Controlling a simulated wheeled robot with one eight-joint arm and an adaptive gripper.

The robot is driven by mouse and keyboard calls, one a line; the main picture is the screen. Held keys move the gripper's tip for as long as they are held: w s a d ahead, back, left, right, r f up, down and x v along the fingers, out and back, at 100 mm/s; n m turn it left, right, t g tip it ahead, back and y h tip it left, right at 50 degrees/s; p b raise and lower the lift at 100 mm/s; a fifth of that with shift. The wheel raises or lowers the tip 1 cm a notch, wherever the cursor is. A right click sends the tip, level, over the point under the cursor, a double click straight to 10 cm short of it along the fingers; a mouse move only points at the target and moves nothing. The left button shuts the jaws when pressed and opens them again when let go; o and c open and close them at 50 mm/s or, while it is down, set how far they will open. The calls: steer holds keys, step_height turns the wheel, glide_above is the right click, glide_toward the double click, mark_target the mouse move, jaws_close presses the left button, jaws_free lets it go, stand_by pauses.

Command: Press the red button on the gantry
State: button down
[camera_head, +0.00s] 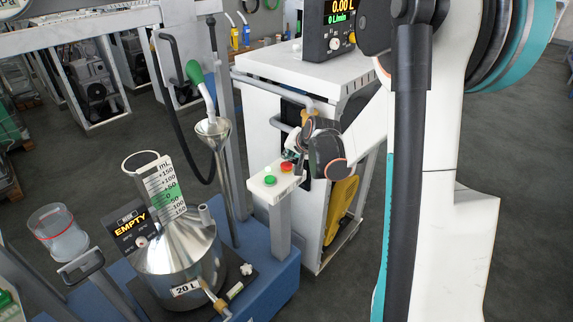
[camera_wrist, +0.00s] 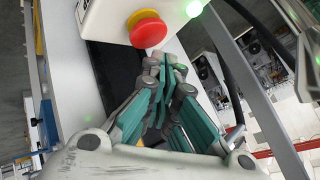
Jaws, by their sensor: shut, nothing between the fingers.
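The red button (camera_head: 286,167) sits on a small white control box (camera_head: 262,190) on a grey post, beside a green button (camera_head: 270,180). In the wrist view the red button (camera_wrist: 148,30) is a round cap on a yellow collar, and the green button (camera_wrist: 194,8) glows at the top edge. My gripper (camera_wrist: 166,66) is shut and empty, its tips just below the red button in that picture. In the head view my gripper (camera_head: 297,158) is close by the red button, partly hidden by my wrist. I cannot tell whether the tips touch it.
A steel 20 L vessel (camera_head: 178,262) marked EMPTY stands on a blue base (camera_head: 284,277). A funnel (camera_head: 212,130) with a green-handled nozzle (camera_head: 195,72) stands behind it. A white dispenser cabinet (camera_head: 270,92) with a display (camera_head: 341,12) is behind the control box.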

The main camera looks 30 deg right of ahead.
mark_target(289, 163)
steer(key=shift+f, duration=0.1)
steer(key=shift+f+b, duration=0.3)
steer(key=shift+b, duration=0.05)
steer(key=shift+f+b, duration=0.4)
steer(key=shift+f, duration=0.1)
stand_by(0.6)
steer(key=shift+r, duration=0.1)
steer(key=shift+r+p, duration=0.65)
steer(key=shift+r, duration=0.15)
steer(key=shift+r, duration=0.1)
steer(key=shift+r+p, duration=1.8)
steer(key=shift+r, duration=0.7)
steer(key=shift+f, duration=0.1)
